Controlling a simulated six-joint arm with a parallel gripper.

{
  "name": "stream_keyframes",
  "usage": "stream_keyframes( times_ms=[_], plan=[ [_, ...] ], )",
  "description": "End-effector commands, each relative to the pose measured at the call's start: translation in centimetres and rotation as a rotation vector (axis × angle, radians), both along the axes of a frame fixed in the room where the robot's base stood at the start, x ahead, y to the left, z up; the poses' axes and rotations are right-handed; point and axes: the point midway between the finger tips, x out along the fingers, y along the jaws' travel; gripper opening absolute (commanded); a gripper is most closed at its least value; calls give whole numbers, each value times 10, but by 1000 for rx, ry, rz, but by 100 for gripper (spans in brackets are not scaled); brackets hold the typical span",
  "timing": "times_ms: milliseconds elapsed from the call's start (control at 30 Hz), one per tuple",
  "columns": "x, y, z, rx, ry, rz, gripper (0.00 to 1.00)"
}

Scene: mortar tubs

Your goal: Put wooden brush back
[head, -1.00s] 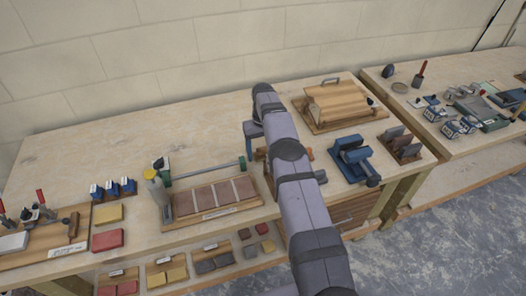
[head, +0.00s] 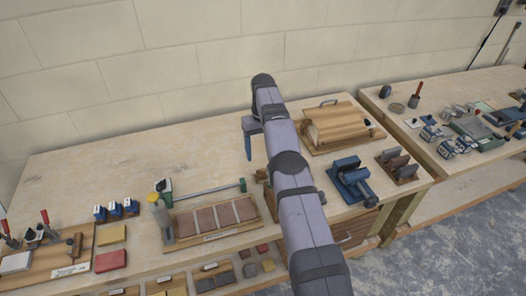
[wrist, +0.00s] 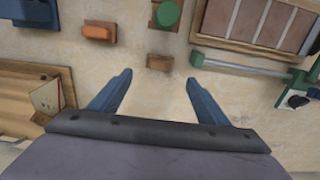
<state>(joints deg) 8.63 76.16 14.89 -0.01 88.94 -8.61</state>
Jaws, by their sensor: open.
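My gripper (wrist: 157,84) is open and empty above the bare bench top, with both blue fingers apart. In the head view its blue fingers (head: 248,143) show left of my arm, toward the back of the bench. In the wrist view, an orange block on a dark base (wrist: 98,32), a green round-topped piece on a brown base (wrist: 165,15) and a small brown block (wrist: 160,62) lie beyond the fingertips. I cannot tell whether any of these is the wooden brush. My arm hides part of the bench in the head view.
A tile board (head: 215,218) and green-ended bar (head: 205,192) lie left of my arm. A wooden roller box (head: 338,127) and blue tool (head: 350,178) stand right. A second bench (head: 440,170) holds several tools. The back left bench top is clear.

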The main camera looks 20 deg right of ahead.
Motion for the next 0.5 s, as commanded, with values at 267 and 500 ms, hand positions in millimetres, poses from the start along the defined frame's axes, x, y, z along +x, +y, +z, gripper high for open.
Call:
stream_keyframes(
  times_ms=[267, 500],
  plan=[
    [0, 0, 4, 0, 0, 0, 70],
    [0, 2, 7, 0, -1, 1, 70]
  ],
)
